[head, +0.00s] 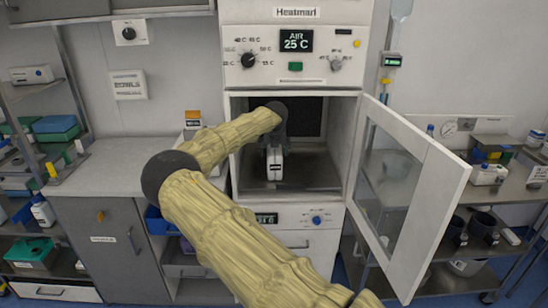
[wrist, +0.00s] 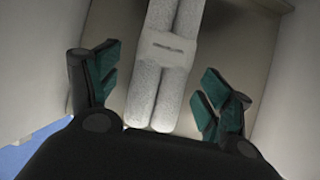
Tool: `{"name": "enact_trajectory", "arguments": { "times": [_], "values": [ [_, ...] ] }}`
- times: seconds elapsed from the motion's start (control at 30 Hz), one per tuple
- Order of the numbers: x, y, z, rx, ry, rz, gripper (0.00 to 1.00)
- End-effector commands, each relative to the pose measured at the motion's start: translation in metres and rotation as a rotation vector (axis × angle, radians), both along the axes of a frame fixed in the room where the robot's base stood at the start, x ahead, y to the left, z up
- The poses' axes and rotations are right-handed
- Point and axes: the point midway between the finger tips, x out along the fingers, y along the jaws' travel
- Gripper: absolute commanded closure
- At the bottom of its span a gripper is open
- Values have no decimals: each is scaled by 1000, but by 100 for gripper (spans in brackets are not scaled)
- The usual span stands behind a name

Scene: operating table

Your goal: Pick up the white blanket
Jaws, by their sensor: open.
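The white blanket (wrist: 173,80) is a pair of pale, fluffy rolls side by side with a band around them. It lies on the metal floor of the open cabinet (head: 316,176); in the head view its end (head: 275,170) shows just below my gripper (head: 275,142). In the wrist view my gripper (wrist: 158,88) is open, with one dark green finger on each side of the blanket. Gaps show between fingers and blanket, and nothing is held.
The glass-panelled cabinet door (head: 408,190) stands swung open to the right. Cabinet walls flank my gripper closely. A control panel (head: 297,55) reading 25 °C is above the opening. A counter (head: 120,165) is at left, a loaded shelf rack (head: 480,200) at right.

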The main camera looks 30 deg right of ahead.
Motion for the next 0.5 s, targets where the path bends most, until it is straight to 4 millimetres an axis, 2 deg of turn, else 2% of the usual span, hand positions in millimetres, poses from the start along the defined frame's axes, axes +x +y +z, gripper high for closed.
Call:
{"name": "enact_trajectory", "arguments": {
  "times": [0.2,0.43,0.5],
  "values": [
    [18,-12,1,-2,1,1,20],
    [26,-16,1,-1,1,0,20],
    [29,-19,-6,-1,2,0,20]
  ]
}}
